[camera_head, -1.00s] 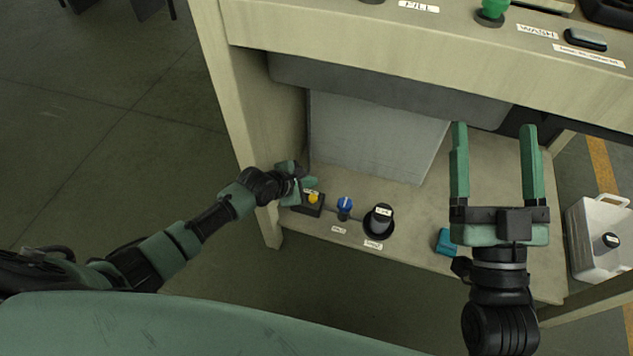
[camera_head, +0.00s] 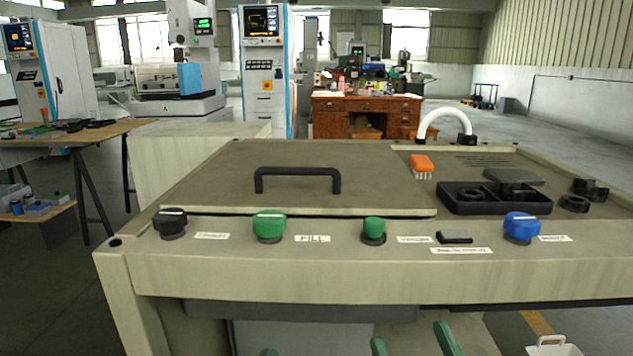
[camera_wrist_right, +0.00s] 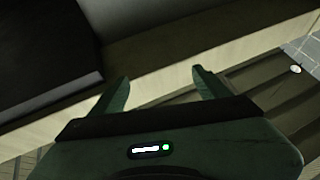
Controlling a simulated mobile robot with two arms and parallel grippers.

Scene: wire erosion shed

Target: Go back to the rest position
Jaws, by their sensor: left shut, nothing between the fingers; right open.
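My right gripper (camera_head: 412,343) shows at the bottom edge of the head view as two green fingertips set apart, in front of the bench (camera_head: 330,275). In the right wrist view its fingers (camera_wrist_right: 160,84) are wide apart with nothing between them. My left gripper (camera_head: 268,352) shows only as a small green tip at the bottom edge, left of the right one. It is shut and holds nothing visible. Both arms are otherwise out of the head view.
The bench panel carries a black knob (camera_head: 171,223), a green knob (camera_head: 269,226), a smaller green knob (camera_head: 374,230) and a blue knob (camera_head: 521,228). A lid with a black handle (camera_head: 298,179) lies behind. A white jug (camera_head: 553,346) stands low at right.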

